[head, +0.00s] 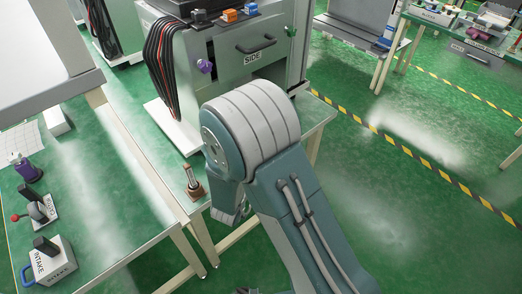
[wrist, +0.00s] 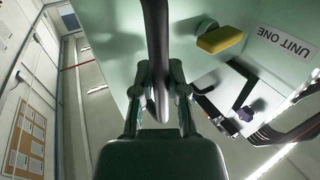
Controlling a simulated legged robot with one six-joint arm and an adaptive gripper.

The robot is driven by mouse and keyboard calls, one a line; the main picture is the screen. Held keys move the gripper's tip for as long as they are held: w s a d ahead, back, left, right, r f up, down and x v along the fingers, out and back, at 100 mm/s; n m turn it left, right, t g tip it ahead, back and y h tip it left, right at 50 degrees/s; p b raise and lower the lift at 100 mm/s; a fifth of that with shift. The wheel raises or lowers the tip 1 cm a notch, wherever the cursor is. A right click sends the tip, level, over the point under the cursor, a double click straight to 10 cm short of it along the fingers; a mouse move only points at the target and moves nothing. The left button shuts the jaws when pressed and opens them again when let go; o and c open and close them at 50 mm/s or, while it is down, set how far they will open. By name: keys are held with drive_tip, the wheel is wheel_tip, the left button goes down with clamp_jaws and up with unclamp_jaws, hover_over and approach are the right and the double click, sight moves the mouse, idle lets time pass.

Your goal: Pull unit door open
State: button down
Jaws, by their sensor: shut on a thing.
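In the wrist view, my gripper (wrist: 160,98) has its two fingers closed around a long dark bar handle (wrist: 157,40) in front of a pale green panel (wrist: 115,40). A white label reading "UNIT ONE" (wrist: 285,43) is to the right of the handle. I cannot tell how far the door is open.
Dark cables (head: 160,60) hang from the unit. An "INTAKE" box (head: 50,262) is on the left bench.

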drive_tip(key=c, duration=0.6)
unclamp_jaws()
drive_tip(key=shift+c, duration=0.2)
drive_tip(key=v, duration=1.2)
